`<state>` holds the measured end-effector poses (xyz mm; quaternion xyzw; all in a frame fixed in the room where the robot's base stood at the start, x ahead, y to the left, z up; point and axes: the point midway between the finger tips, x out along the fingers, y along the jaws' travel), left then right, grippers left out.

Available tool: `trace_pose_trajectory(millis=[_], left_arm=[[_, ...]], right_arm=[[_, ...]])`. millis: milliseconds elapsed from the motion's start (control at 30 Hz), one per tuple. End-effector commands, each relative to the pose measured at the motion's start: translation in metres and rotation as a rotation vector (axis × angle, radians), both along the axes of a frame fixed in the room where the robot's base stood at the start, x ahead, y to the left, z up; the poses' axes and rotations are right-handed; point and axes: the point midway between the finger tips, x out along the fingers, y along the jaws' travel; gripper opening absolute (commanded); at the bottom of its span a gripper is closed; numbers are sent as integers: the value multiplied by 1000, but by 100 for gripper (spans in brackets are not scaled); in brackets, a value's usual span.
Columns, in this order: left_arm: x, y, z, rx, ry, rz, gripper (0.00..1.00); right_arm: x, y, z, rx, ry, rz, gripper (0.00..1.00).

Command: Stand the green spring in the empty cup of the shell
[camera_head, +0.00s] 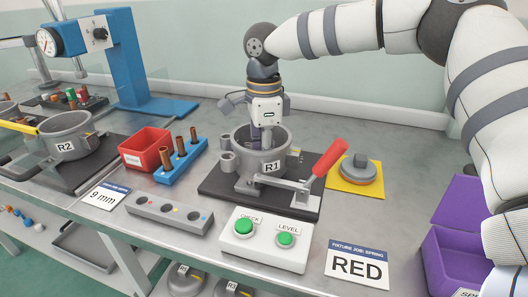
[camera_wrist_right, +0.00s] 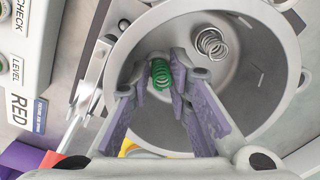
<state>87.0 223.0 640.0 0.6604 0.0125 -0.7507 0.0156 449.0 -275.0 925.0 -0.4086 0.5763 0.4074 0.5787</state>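The grey shell R1 (camera_head: 243,157) stands on a dark base plate. My right gripper (camera_head: 262,135) points down into it. In the right wrist view my right gripper's purple-padded fingers (camera_wrist_right: 160,70) are inside the shell (camera_wrist_right: 278,75), closed on either side of the green spring (camera_wrist_right: 161,74). The spring looks held between the fingertips; its lower end and any cup beneath it are hard to see. A silver spring (camera_wrist_right: 212,43) stands near the shell's inner wall, apart from the fingers. My left gripper is not in view.
A red-handled clamp (camera_head: 328,157) is at the shell's right front. A button box (camera_head: 265,240) and a RED sign (camera_head: 356,264) lie in front. A purple bin (camera_head: 455,250) is at right, a yellow pad with a grey part (camera_head: 358,170) behind. Shell R2 (camera_head: 65,140) stands left.

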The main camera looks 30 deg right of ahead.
Motion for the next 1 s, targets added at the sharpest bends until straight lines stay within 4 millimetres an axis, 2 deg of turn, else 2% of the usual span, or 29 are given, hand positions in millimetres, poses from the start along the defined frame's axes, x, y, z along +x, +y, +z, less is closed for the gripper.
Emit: trace_pose_trajectory(millis=[267, 367, 467, 700, 833, 1000], left_arm=[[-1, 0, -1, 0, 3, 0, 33], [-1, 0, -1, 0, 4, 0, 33], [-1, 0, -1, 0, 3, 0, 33], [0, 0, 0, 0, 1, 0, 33], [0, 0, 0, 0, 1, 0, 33], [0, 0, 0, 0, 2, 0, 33]], right_arm=[[-3, 1, -5, 1, 18, 3, 35], [-3, 2, 0, 1, 19, 3, 35], [-2, 2, 21, 2, 13, 2, 35], [0, 1, 88, 1, 1, 0, 35], [1, 0, 110, 1, 1, 0, 35], [0, 0, 120, 1, 1, 0, 35]])
